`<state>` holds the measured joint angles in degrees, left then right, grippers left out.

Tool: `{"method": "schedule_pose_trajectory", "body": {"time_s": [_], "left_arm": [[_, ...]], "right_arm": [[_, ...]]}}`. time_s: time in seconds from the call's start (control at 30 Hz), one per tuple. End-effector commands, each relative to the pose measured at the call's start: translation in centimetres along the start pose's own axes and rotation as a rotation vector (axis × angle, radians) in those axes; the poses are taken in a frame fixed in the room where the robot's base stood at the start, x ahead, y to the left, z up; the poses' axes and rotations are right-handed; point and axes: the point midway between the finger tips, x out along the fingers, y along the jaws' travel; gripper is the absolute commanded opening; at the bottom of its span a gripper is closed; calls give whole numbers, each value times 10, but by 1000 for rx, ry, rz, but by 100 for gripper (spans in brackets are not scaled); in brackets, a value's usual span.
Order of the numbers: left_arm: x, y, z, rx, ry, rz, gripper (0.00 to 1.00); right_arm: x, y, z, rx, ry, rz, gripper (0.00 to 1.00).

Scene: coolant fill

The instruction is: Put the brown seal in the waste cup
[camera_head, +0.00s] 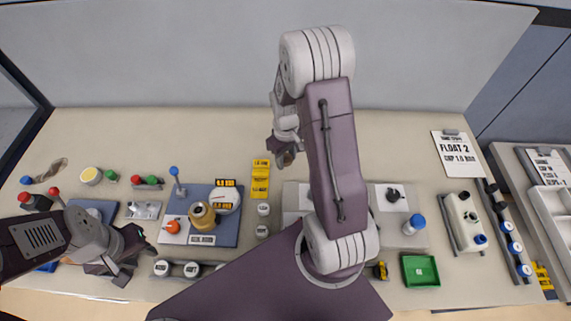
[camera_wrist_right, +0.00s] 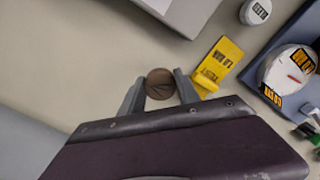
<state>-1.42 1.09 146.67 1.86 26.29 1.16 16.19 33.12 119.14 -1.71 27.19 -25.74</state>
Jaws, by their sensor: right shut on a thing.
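The brown seal (camera_wrist_right: 160,84) is a small round disc between the two fingers of my right gripper (camera_wrist_right: 160,90) in the right wrist view. The fingers are shut on it. In the head view my right gripper (camera_head: 286,158) is over the bare back part of the table, where the seal is hard to make out. My left gripper (camera_head: 138,262) is at the front left, with its fingers apart and nothing seen between them. I cannot tell which container is the waste cup; no label for it is readable.
Yellow tags (camera_head: 261,180) lie near my right gripper. A blue mat (camera_head: 228,236) holds a brass fitting (camera_head: 202,215) and a white round container (camera_head: 225,198). A green tray (camera_head: 420,270) is at the front right. My right arm hides part of the table's middle. The back strip is mostly clear.

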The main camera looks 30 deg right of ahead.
Motion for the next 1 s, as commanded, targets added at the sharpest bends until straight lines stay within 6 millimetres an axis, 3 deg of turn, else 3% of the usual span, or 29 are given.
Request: {"method": "schedule_pose_trajectory", "body": {"time_s": [0.07, 0.3, 0.7, 0.73, 0.77, 0.8, 1.0], "left_arm": [[0, 0, 0, 0, 0, 0, 36], [-3, 0, 0, 0, 0, 0, 36], [1, 0, 0, 0, 0, 0, 36], [0, 0, 0, 0, 0, 0, 36], [-1, 0, 0, 0, 0, 0, 36], [-1, 0, 0, 0, 0, 0, 36], [-1, 0, 0, 0, 0, 0, 36]], "right_arm": [[2, 0, 0, 0, 0, 0, 13], [38, -1, 1, 1, -3, -2, 13], [45, -1, 0, 1, 0, 0, 13], [44, -1, 0, 1, 0, 0, 47], [44, -1, 0, 1, 0, 0, 55], [44, -1, 0, 1, 0, 0, 60], [43, -1, 0, 0, 0, 0, 60]]}}
